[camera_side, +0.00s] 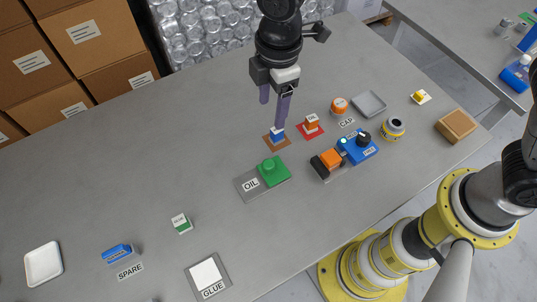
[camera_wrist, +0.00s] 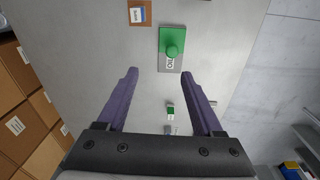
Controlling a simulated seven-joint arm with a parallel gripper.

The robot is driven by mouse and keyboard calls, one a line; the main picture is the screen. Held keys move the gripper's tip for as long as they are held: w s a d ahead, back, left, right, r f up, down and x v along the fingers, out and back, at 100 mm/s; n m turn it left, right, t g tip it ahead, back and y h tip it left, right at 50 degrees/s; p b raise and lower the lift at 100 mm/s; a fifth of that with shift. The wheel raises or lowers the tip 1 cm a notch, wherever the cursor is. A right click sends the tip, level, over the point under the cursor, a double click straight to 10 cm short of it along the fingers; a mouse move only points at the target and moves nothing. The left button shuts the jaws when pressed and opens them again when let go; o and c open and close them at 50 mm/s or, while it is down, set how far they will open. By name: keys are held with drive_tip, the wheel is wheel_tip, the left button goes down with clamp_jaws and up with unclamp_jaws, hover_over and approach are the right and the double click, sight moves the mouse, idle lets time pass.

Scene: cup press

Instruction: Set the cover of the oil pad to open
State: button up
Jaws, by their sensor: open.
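The oil pad (camera_side: 247,190) is a grey plate marked OIL, lying on the table in the middle of the side view. A green cover (camera_side: 274,171) with a round knob lies over its right part; the OIL label is left bare. In the wrist view the green cover (camera_wrist: 173,41) is ahead of the fingers, with the pad's bare strip (camera_wrist: 163,68) on its near side. My gripper (camera_side: 273,115) is open and empty above the table, behind the pad in the side view. Its two purple fingers (camera_wrist: 160,72) are wide apart and touch nothing visible.
Close behind the pad, a blue-and-white block (camera_side: 277,134) sits on a brown mat. To the right are an orange block (camera_side: 312,122) on a red mat and a blue device (camera_side: 358,148) with a black knob. A green-and-white block (camera_side: 181,223) stands lower left.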

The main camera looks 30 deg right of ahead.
sight(269, 164)
drive_tip(key=shift+n, duration=0.4)
drive_tip(key=f, duration=0.5)
drive_tip(key=s+a+f, duration=0.1)
drive_tip(key=f, duration=0.5)
drive_tip(key=s+a+f, duration=0.1)
drive_tip(key=f, duration=0.4)
drive_tip(key=shift+f, duration=0.3)
clamp_jaws()
drive_tip(key=shift+r, duration=0.1)
